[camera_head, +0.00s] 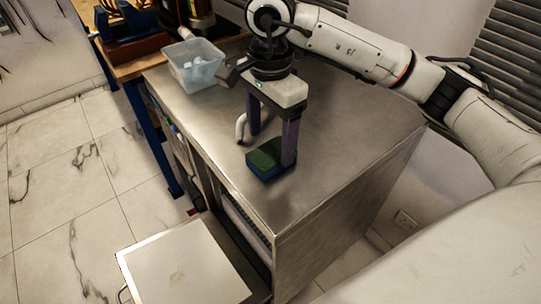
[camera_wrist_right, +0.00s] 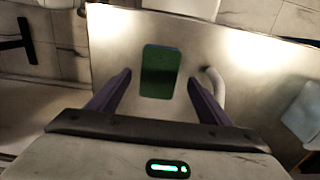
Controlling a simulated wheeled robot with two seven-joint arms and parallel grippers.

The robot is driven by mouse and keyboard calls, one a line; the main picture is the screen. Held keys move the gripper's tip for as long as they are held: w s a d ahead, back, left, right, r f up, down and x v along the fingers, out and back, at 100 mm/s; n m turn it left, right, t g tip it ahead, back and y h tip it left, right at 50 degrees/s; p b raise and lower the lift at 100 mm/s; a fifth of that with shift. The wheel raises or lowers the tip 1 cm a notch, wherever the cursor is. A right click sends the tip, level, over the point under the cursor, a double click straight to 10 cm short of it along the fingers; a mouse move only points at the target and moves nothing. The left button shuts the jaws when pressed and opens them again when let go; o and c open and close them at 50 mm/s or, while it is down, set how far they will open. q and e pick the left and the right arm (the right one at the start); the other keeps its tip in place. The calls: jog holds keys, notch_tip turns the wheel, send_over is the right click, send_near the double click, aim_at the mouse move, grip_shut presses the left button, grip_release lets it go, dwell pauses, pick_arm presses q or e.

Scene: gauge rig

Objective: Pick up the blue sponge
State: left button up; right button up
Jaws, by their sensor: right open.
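The sponge (camera_head: 264,161), green on top with a blue lower layer, lies flat on the metal cabinet top near its front left edge. My right gripper (camera_head: 271,148) points down over it with its two purple fingers apart. One finger hides part of the sponge's right end in the head view. In the right wrist view the sponge (camera_wrist_right: 161,70) shows between the open fingertips of the right gripper (camera_wrist_right: 160,77), with a gap on each side. Whether the fingertips reach down to its height I cannot tell. My left gripper is not in view.
A pale curved pipe (camera_head: 241,128) stands close to the sponge and the gripper; it also shows in the wrist view (camera_wrist_right: 217,88). A clear plastic bin (camera_head: 194,66) with pale items sits at the cabinet's back left. The cabinet top (camera_head: 340,130) is clear to the right.

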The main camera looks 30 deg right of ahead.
aim_at(272, 153)
jog(key=shift+d+f, duration=0.1)
jog(key=shift+f, duration=1.9)
jog(key=c, duration=1.1)
notch_tip(272, 153, up, 10)
jog(key=shift+s+r, duration=0.1)
jog(key=o, duration=0.4)
jog(key=shift+c, duration=0.2)
jog(key=c, duration=0.3)
